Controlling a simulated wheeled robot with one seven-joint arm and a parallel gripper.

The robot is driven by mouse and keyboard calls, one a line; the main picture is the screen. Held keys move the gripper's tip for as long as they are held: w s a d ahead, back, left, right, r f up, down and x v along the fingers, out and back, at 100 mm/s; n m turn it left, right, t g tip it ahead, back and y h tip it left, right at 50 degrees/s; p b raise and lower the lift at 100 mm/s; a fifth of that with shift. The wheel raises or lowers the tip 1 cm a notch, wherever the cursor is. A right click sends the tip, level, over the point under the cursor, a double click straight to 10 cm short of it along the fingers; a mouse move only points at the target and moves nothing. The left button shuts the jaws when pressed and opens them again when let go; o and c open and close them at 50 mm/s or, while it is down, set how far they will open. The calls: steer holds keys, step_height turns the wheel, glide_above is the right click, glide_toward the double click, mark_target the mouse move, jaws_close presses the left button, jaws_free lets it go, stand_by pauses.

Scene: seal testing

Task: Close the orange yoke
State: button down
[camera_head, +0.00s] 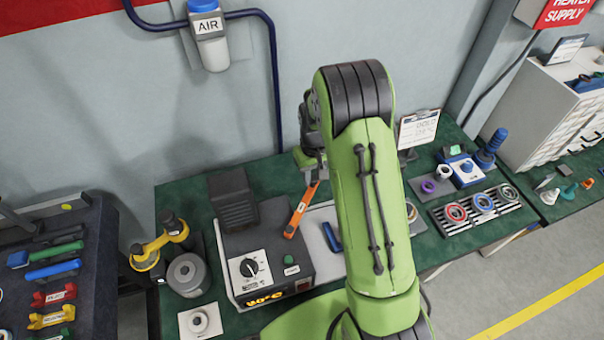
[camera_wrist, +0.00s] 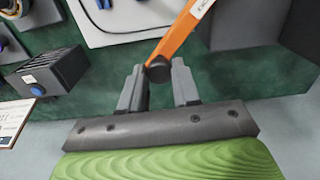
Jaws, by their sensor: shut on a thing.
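The orange yoke (camera_head: 300,212) is a flat orange bar with a pale label, slanting up toward my gripper behind the grey heater box. In the wrist view the yoke (camera_wrist: 185,32) runs in from the top edge and ends at a round black knob (camera_wrist: 158,71). My gripper (camera_wrist: 159,75) has its two grey fingers on either side of this knob and is shut on it. In the head view my gripper (camera_head: 312,165) is partly hidden behind my green arm, at the upper end of the yoke. The lower end of the yoke is beside the box.
The heater box (camera_head: 270,255) has a dial and a lit display. A black ribbed block (camera_head: 232,198) stands behind it. A yellow-handled tool (camera_head: 158,248) and a grey cylinder (camera_head: 187,272) stand left. A striped rack (camera_head: 480,210) with rings lies right. My arm hides the middle.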

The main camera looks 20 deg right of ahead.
steer(key=s+d+m+b, duration=0.4)
steer(key=s+m, duration=0.5)
steer(key=s, duration=0.2)
steer(key=shift+d+m, duration=0.3)
steer(key=shift+d, duration=0.1)
steer(key=c, duration=0.8)
jaws_free()
step_height(320, 180, up, 16)
steer(key=shift+f+p, duration=0.1)
steer(key=shift+p, duration=1)
